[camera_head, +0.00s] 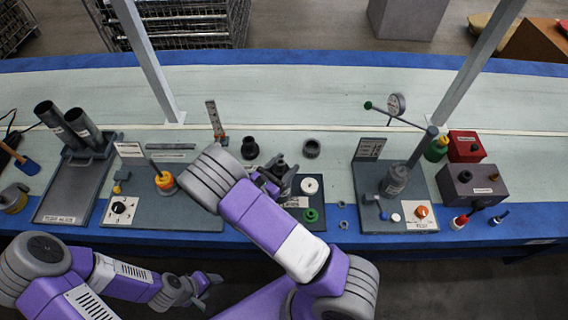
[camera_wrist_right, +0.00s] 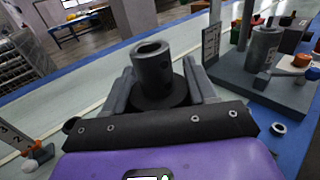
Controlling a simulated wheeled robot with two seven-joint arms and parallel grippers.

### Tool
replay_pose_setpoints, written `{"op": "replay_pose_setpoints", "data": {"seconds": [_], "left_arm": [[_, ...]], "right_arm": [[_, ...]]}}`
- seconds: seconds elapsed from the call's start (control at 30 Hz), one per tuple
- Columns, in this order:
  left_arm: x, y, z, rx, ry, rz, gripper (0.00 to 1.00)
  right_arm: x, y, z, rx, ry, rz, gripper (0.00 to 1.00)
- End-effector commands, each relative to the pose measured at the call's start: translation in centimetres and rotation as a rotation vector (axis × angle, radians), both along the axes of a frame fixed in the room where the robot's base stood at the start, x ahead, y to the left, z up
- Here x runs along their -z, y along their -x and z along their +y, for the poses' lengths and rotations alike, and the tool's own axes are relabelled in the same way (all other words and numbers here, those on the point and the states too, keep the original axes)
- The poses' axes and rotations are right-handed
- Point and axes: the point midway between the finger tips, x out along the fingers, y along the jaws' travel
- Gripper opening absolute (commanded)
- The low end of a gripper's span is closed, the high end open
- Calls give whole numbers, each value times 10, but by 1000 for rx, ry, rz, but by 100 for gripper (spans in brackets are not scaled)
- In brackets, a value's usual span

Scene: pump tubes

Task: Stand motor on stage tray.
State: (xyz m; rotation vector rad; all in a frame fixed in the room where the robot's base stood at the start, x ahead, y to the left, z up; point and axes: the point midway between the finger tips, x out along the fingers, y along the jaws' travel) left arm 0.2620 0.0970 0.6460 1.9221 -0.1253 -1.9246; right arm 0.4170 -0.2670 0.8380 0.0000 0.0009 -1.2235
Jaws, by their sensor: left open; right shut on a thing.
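In the wrist view my right gripper (camera_wrist_right: 158,88) is shut on a dark flanged cylinder (camera_wrist_right: 152,62), which looks like the motor. It stands upright between the fingers, with an open round top. In the head view this gripper (camera_head: 274,176) is over the left part of a small grey tray (camera_head: 318,221), which seems to be the stage tray. I cannot tell whether the cylinder touches the tray. The tray carries a white disc (camera_head: 309,186) and a green knob (camera_head: 311,215). My left gripper (camera_head: 206,284) is open and empty, low in front of the table edge.
A dark flanged piece (camera_head: 250,148) and a dark ring (camera_head: 311,148) stand behind the tray. A press station (camera_head: 395,180) with a gauge (camera_head: 396,105) is to the right. A panel with an orange part (camera_head: 166,182) and a rack with two dark tubes (camera_head: 84,127) are left. The back table is clear.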

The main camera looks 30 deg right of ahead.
Motion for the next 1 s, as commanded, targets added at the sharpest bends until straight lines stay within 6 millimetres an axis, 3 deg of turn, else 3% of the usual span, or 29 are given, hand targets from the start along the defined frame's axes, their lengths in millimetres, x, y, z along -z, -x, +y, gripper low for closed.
{"op": "replay_pose_setpoints", "data": {"seconds": [0.07,0.4,0.83,0.87,1.0], "left_arm": [[1,0,0,0,0,0,58],[13,0,0,0,0,0,58],[14,0,0,0,0,0,58],[14,0,0,0,0,0,58],[14,0,0,0,0,0,58]], "right_arm": [[-1,-1,-1,1,10,-8,0],[33,-1,-1,1,11,-8,0],[36,-1,-1,1,11,-8,0],[39,0,0,0,0,0,61],[39,0,0,0,0,0,82]]}}
